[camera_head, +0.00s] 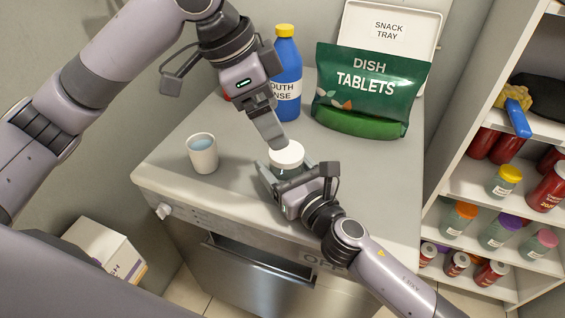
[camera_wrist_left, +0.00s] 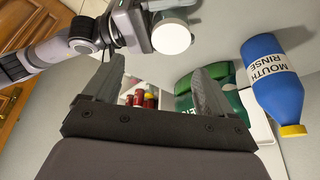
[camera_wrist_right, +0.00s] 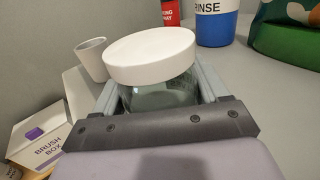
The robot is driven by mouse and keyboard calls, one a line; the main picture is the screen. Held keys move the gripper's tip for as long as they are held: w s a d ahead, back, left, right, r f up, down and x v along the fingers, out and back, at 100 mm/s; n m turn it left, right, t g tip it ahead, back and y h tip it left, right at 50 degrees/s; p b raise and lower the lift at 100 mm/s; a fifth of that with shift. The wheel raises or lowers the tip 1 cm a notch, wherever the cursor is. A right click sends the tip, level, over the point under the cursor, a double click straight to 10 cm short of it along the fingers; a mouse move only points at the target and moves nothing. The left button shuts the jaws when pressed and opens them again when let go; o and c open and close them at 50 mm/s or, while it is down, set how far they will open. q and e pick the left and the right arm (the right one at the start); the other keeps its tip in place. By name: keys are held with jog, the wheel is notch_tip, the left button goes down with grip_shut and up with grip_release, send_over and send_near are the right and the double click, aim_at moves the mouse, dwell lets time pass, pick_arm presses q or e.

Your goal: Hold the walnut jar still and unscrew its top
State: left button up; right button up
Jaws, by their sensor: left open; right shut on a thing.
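The walnut jar (camera_head: 284,172) is a clear glass jar standing on the grey counter, and its label cannot be read. Its white round lid (camera_head: 287,154) sits level on top. My right gripper (camera_head: 287,180) is shut around the jar's glass body (camera_wrist_right: 160,95), below the lid (camera_wrist_right: 150,52), with one finger on each side. My left gripper (camera_head: 270,132) is open and empty just above and behind the lid. In the left wrist view the lid (camera_wrist_left: 171,39) lies beyond the left fingertips (camera_wrist_left: 158,72), not between them.
A white cup (camera_head: 203,155) stands left of the jar. A blue mouth rinse bottle (camera_head: 288,75), a green dish tablets bag (camera_head: 365,90) and a snack tray (camera_head: 390,35) stand behind. Shelves (camera_head: 470,180) with jars are at right. The counter's right side is clear.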

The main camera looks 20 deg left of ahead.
aim_at(287, 151)
pick_arm(q)
jog(key=shift+w+d+m+g+y, duration=0.25)
jog(key=shift+d+m, duration=0.2)
jog(key=shift+m, duration=0.15)
jog(key=shift+w+d+m+g+y, duration=0.25)
jog(key=shift+d+m, duration=0.2)
jog(key=shift+m, duration=0.15)
jog(key=shift+w+d+f+m+g+y, duration=0.1)
jog(key=shift+w+d+m+g+y, duration=0.15)
jog(key=shift+m, duration=0.35)
jog(key=shift+w+a+f+m+g+y, duration=0.15)
jog(key=shift+w+f+m+y, duration=0.25)
jog(key=shift+f, duration=1)
jog(key=shift+w+f+m+g+y, duration=0.25)
jog(key=shift+f+m, duration=0.2)
jog(key=shift+f, duration=0.95)
jog(key=shift+w+a+f+m+g+y, duration=0.1)
jog(key=shift+w+f+m+y, duration=0.25)
jog(key=shift+f, duration=1.05)
jog(key=shift+s, duration=0.1)
